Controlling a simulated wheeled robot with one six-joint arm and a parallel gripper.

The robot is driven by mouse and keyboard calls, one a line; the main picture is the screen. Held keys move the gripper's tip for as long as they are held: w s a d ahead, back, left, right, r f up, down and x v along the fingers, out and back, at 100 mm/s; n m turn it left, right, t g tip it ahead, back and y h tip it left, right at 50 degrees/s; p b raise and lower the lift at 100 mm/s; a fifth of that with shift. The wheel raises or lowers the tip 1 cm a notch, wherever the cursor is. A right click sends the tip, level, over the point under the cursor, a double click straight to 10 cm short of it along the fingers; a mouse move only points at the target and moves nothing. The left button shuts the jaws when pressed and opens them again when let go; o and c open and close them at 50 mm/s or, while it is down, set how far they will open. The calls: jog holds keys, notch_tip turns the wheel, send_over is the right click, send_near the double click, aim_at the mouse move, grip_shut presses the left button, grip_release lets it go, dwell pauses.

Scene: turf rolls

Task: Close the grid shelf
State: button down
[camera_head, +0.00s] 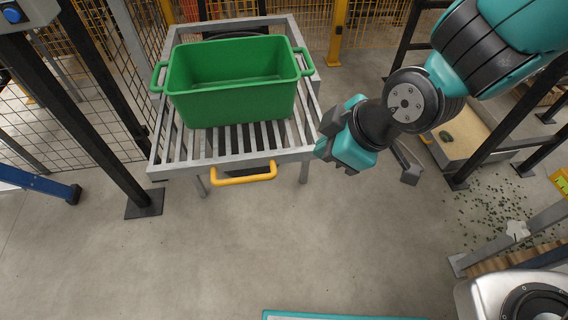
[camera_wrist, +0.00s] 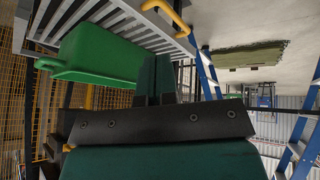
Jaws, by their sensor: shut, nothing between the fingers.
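The grid shelf (camera_head: 200,167) is a grey slatted tray standing out from the frame toward me, with a yellow handle (camera_head: 245,179) on its front edge. A green crate (camera_head: 232,108) with side handles sits on its slats. My gripper (camera_head: 321,147) is at the shelf's front right corner, to the right of the yellow handle and apart from it. Whether it touches the shelf is unclear. In the wrist view the fingers (camera_wrist: 155,75) are shut together and empty. The shelf's slats (camera_wrist: 130,22), the yellow handle (camera_wrist: 168,14) and the green crate (camera_wrist: 95,55) show beyond them.
Dark posts and wire mesh stand left of the shelf, with a post foot (camera_head: 144,205) on the floor. Yellow mesh fencing is behind. A low tray (camera_head: 455,152) and a dark rack lie to the right, with scattered green bits (camera_head: 490,212). The floor in front is clear.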

aim_at(273, 161)
jog(key=w+a+f+n+b, duration=0.1)
jog(key=a+f, duration=0.1)
jog(key=f, duration=0.3)
jog(key=w+a+f+n+t+b, duration=0.1)
jog(key=w+a+f, duration=0.1)
jog(key=f, duration=0.3)
jog(key=w+a+f+n+b, duration=0.1)
jog(key=a+f, duration=0.2)
jog(key=f, duration=0.2)
jog(key=shift+w+a+n, duration=0.25)
jog(key=shift+a+n, duration=0.05)
jog(key=shift+n, duration=0.1)
jog(key=shift+w+a+r, duration=0.1)
jog(key=shift+w+a, duration=0.15)
jog(key=shift+w, duration=0.75)
jog(key=shift+w+a+r, duration=0.1)
jog(key=shift+w+a, duration=0.15)
jog(key=shift+w, duration=0.7)
jog(key=shift+w, duration=0.1)
